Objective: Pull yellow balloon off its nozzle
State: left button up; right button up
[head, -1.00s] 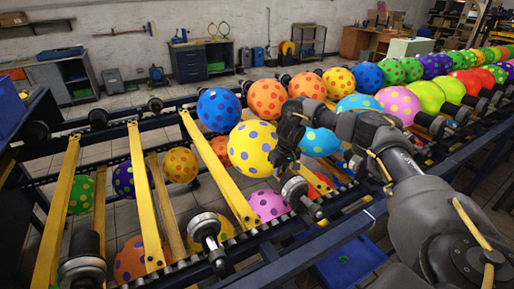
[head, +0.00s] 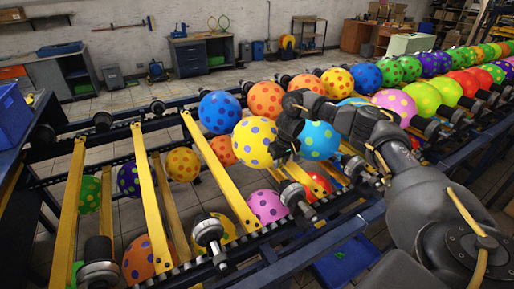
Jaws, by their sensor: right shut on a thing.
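The yellow balloon (head: 253,143) with purple dots is in the middle of the head view, above the rack. My right gripper (head: 284,152) is at its right side, shut on the balloon; its fingers are dark and partly merge with the balloon's edge. A bare nozzle (head: 293,194) sits on the front rail, below and to the right of the balloon, apart from it. My left gripper is not in view.
A blue balloon (head: 220,112) and an orange balloon (head: 266,99) stand close behind. A light-blue balloon (head: 319,141) is just right of my gripper. Yellow slanted bars (head: 150,200) cross the rack. More balloons hang below.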

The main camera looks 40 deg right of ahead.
notch_tip(320, 180, up, 7)
jog(key=p, duration=0.7)
jog(key=shift+r, duration=0.15)
notch_tip(320, 180, up, 3)
jog(key=shift+f+p, duration=0.2)
jog(key=shift+p, duration=0.4)
